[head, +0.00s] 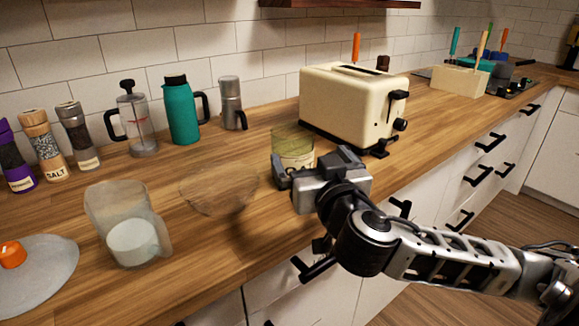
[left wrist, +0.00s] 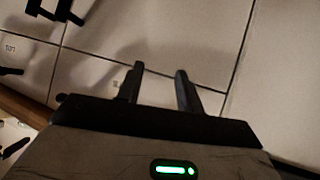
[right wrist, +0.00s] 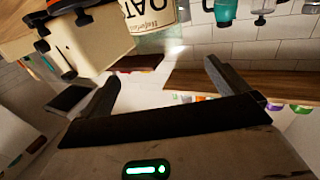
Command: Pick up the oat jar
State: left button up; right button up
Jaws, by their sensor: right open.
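The oat jar (head: 293,147) is a clear, greenish glass jar with a pale label, standing on the wooden counter in front of the cream toaster. Its lower part is hidden behind my right gripper (head: 314,166). In the right wrist view the jar's label (right wrist: 146,14), lettered "OAT", shows at the top edge, beyond the fingertips (right wrist: 160,74). The right gripper is open, with nothing between its fingers; I cannot tell how far it is from the jar. My left gripper (left wrist: 160,76) shows only in the left wrist view, open and empty before pale cabinet fronts.
The cream toaster (head: 345,106) stands close behind the jar. Drawer handles (head: 313,268) stick out below the counter edge.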

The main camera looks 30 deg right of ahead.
aim_at(301, 143)
jog(key=p+x, duration=0.1)
jog(key=x, duration=0.5)
jog(key=shift+w+d, duration=0.15)
jog(key=shift+w, duration=0.2)
jog(key=shift+f+p+x, duration=0.15)
jog(key=shift+p+x, duration=0.3)
jog(key=shift+x, duration=1.05)
jog(key=shift+f+p+x, duration=0.2)
jog(key=shift+p+x, duration=0.2)
jog(key=shift+x, duration=1.15)
jog(key=c, duration=1.6)
